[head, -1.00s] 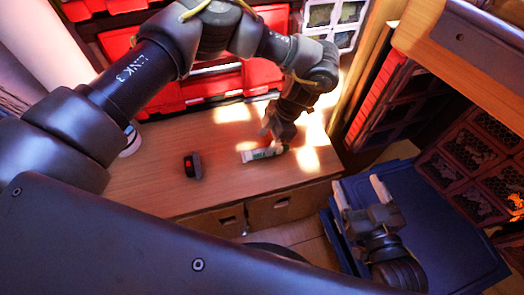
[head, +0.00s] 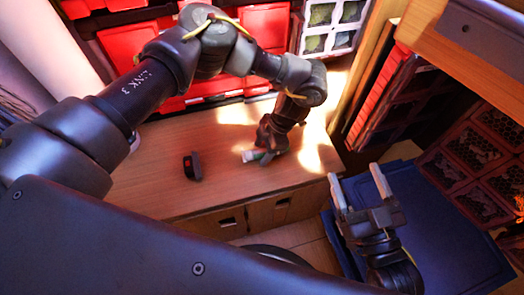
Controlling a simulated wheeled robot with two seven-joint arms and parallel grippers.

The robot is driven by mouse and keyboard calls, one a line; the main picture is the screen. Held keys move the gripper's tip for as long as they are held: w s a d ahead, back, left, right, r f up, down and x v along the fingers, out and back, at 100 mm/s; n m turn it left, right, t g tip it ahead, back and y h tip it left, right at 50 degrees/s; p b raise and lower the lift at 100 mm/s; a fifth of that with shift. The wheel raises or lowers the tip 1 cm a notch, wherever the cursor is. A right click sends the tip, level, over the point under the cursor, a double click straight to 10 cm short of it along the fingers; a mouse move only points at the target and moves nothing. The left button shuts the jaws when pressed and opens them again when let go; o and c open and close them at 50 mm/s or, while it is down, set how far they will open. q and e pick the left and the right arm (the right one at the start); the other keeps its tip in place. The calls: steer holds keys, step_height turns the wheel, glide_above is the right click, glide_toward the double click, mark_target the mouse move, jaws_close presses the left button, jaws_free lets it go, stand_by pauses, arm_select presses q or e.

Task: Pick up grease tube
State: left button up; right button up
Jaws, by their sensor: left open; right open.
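The grease tube (head: 250,156) is a small white and green tube on the wooden bench top (head: 150,180). Only its left end shows clearly; my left gripper (head: 264,155) covers the rest. That gripper reaches down over the tube from above, with its jaws open. I cannot tell whether the fingers touch the tube. My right gripper (head: 359,188) is open and empty, with its two pale fingers pointing up, above the blue surface at the lower right.
A small black and red object (head: 192,167) stands on the bench left of the tube. Red bins (head: 262,25) line the back. A blue stack (head: 425,215) lies at the right, below dark mesh crates (head: 482,150). The bench's left part is clear.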

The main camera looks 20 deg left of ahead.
mark_target(258, 150)
arm_select(q)
steer(key=shift+f, duration=0.25)
arm_select(e)
steer(key=shift+f, duration=0.2)
arm_select(q)
steer(key=c, duration=1.1)
steer(key=shift+r, duration=0.1)
arm_select(e)
steer(key=shift+r, duration=0.1)
